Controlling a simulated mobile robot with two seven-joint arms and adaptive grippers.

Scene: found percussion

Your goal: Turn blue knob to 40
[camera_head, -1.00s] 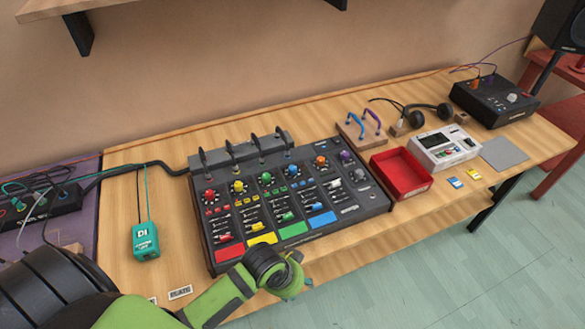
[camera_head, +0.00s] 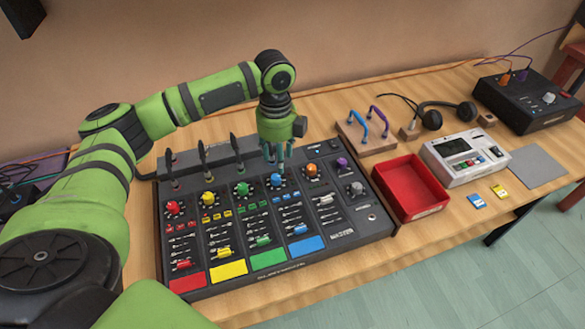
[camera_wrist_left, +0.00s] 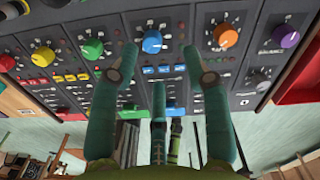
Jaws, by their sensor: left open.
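The blue knob (camera_head: 277,181) is on the black mixer (camera_head: 374,226), between the green knob (camera_head: 242,190) and the orange knob (camera_head: 311,171). It has a printed dial around it; the numbers are too small to read. My left gripper (camera_head: 278,157) points down above the blue knob, its teal fingers apart and empty. In the left wrist view the blue knob (camera_wrist_left: 152,41) shows between and slightly beyond the spread fingertips. I cannot see any finger touching it. My right gripper is not in view.
Several dark upright levers (camera_head: 205,154) stand along the mixer's back edge, left of my gripper. A red tray (camera_head: 441,203), a white device (camera_head: 464,178) and a rack with a blue and a purple handle (camera_head: 372,113) are to the right.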

